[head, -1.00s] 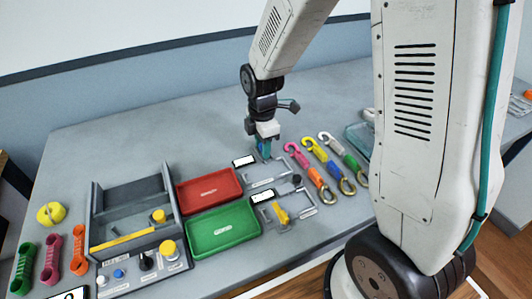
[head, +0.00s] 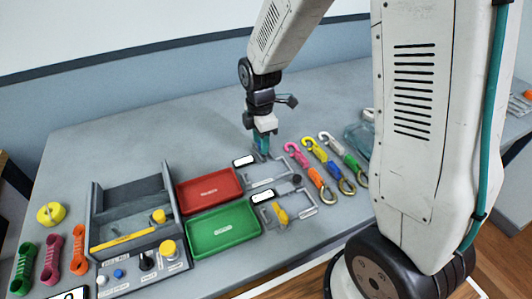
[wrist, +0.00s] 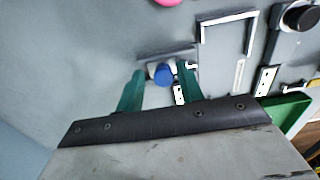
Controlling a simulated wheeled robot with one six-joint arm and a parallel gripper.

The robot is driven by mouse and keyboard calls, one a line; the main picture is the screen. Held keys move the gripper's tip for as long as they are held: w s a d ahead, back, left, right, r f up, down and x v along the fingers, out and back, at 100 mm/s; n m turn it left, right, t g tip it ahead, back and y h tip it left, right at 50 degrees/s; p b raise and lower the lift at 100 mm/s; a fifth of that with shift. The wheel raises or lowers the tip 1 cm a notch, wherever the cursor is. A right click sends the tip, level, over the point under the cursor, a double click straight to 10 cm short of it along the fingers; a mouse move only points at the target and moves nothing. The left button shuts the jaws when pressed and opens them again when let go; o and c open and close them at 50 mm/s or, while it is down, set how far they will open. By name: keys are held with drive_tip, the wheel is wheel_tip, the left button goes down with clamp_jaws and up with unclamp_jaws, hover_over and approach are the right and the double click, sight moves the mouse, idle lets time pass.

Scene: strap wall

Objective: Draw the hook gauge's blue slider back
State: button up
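The hook gauge (head: 268,172) is a grey fixture with pale outline rails on the bench. Its blue slider (wrist: 162,74) shows in the wrist view as a round blue knob on a small light block. My gripper (wrist: 160,86) is open, with one teal finger on each side of the blue knob. Narrow gaps appear between the knob and the fingers, so I see no grip. In the head view my gripper (head: 263,150) points down at the far end of the gauge and hides the blue slider.
A yellow slider (head: 280,212) sits on a nearer fixture. Red (head: 210,190) and green (head: 222,231) trays lie to the left, and several coloured hooks (head: 318,160) to the right. A black knob (wrist: 300,17) is on the nearby fixture. The bench behind is clear.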

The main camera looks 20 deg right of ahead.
drive_tip(key=shift+r, duration=2.55)
drive_tip(key=c, duration=0.3)
drive_tip(key=shift+r, duration=0.3)
drive_tip(key=c, duration=0.4)
drive_tip(key=shift+o, duration=0.2)
drive_tip(key=shift+r, duration=2.7)
